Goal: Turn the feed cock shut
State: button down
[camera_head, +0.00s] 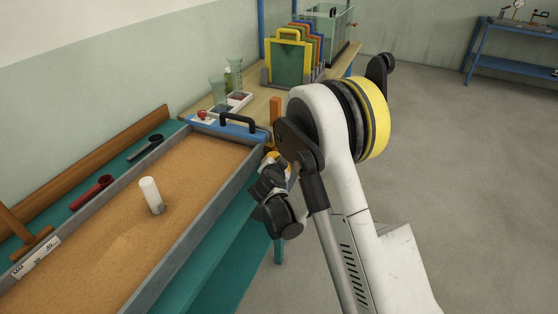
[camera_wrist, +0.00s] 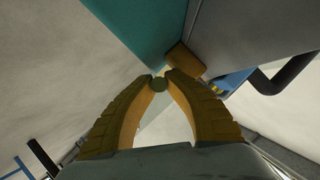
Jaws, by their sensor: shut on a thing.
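My gripper (camera_wrist: 160,76) has two yellow fingers whose tips close around a small, round, dull-olive end in the wrist view. This looks like the handle of the feed cock (camera_wrist: 159,85); most of it is hidden. In the head view my gripper is beside the right end of the sand flume (camera_head: 172,250), just below its rim, and mostly hidden behind my own arm. The feed cock cannot be made out there. How far it is turned cannot be told.
The flume's blue end piece (camera_head: 228,135) has a black handle (camera_head: 238,122). An orange-brown post (camera_head: 275,112) stands close by. A white cylinder (camera_head: 151,195) stands in the sand. Glass beakers (camera_head: 217,93) and coloured frames (camera_head: 290,62) are on the bench behind.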

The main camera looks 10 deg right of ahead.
jog(key=c, duration=1.4)
grip_release()
jog(key=shift+w, duration=0.1)
jog(key=shift+o, duration=0.2)
jog(key=v, duration=1.2)
